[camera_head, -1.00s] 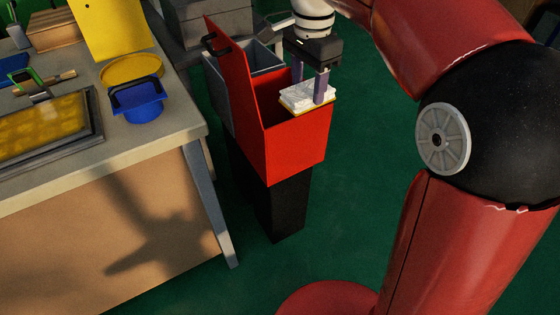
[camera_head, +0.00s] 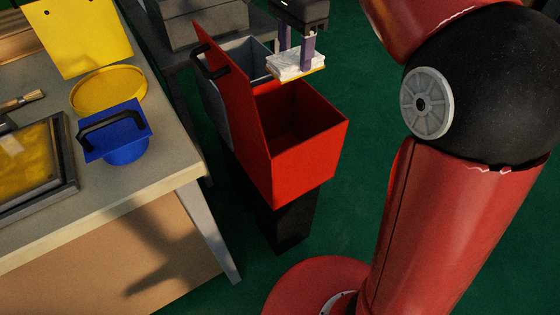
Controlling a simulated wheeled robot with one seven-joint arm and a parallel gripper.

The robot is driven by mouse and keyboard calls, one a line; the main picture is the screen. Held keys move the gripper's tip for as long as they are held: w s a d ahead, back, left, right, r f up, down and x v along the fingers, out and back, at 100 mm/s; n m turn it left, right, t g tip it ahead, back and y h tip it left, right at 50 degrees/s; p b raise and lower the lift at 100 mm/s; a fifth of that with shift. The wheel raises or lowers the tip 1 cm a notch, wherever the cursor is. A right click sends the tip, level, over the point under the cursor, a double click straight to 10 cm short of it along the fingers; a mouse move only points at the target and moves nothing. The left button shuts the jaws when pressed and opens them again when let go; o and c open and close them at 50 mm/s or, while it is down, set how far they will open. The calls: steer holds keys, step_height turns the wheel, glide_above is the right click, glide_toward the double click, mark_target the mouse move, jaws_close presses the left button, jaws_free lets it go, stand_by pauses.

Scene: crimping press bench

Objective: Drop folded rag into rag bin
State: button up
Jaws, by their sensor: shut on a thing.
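The folded rag (camera_head: 294,65) is a flat white bundle with a yellowish lower edge. My gripper (camera_head: 293,55) is shut on it, with one purple finger on each side, and holds it roughly level. The rag bin (camera_head: 312,153) is a red box on a black base, with its red lid (camera_head: 234,98) standing open on the left. In the picture the rag shows at the far rim of the bin's opening, overlapping the back edge. The inside of the bin looks empty where I can see it. How high the rag is above the rim is hard to tell.
A grey bin (camera_head: 213,99) stands behind the red lid. The workbench (camera_head: 170,150) at left carries a blue container (camera_head: 122,150) with a black handle, a yellow round dish (camera_head: 108,91) and a framed yellow tray (camera_head: 70,190). Green floor lies clear to the bin's right.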

steer(key=shift+w+a+f, duration=0.1)
steer(key=shift+w, duration=0.15)
steer(key=shift+f+b, duration=0.2)
steer(key=shift+b, duration=0.15)
step_height(320, 180, down, 5)
steer(key=b, duration=0.5)
steer(key=shift+s+f+b, duration=0.1)
steer(key=shift+f+b, duration=0.1)
steer(key=shift+b, duration=0.2)
steer(key=o, duration=1)
steer(key=shift+o, duration=0.2)
steer(key=shift+r, duration=0.15)
step_height(320, 180, up, 8)
steer(key=shift+f+p, duration=0.2)
steer(key=shift+p, duration=0.95)
